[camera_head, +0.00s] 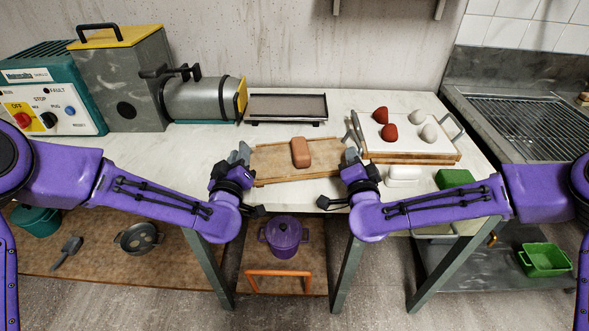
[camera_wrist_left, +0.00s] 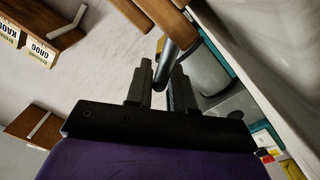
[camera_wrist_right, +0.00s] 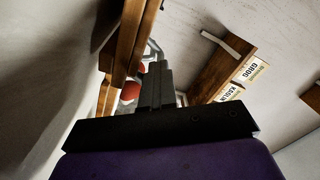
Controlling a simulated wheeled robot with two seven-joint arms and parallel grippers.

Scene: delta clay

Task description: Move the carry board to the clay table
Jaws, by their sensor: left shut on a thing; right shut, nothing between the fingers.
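A tan wooden board (camera_head: 272,174), which I take for the carry board, lies at the front middle of the pale worktop. A brown clay block (camera_head: 301,152) rests on it. My left gripper (camera_head: 241,153) is at the board's left end. In the left wrist view its fingers (camera_wrist_left: 161,78) are shut on a dark grey bar (camera_wrist_left: 181,53), apparently the board's handle. My right gripper (camera_head: 351,157) is at the board's right end. In the right wrist view its fingers (camera_wrist_right: 156,82) are together and empty. The grippers hide the board's ends.
A white-topped board with handles (camera_head: 407,145), bearing red and pale lumps, stands close to the right. A dark tray (camera_head: 286,107) is behind. A grey machine (camera_head: 205,98) stands back left. A white block (camera_head: 404,174) and green block (camera_head: 455,178) lie front right.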

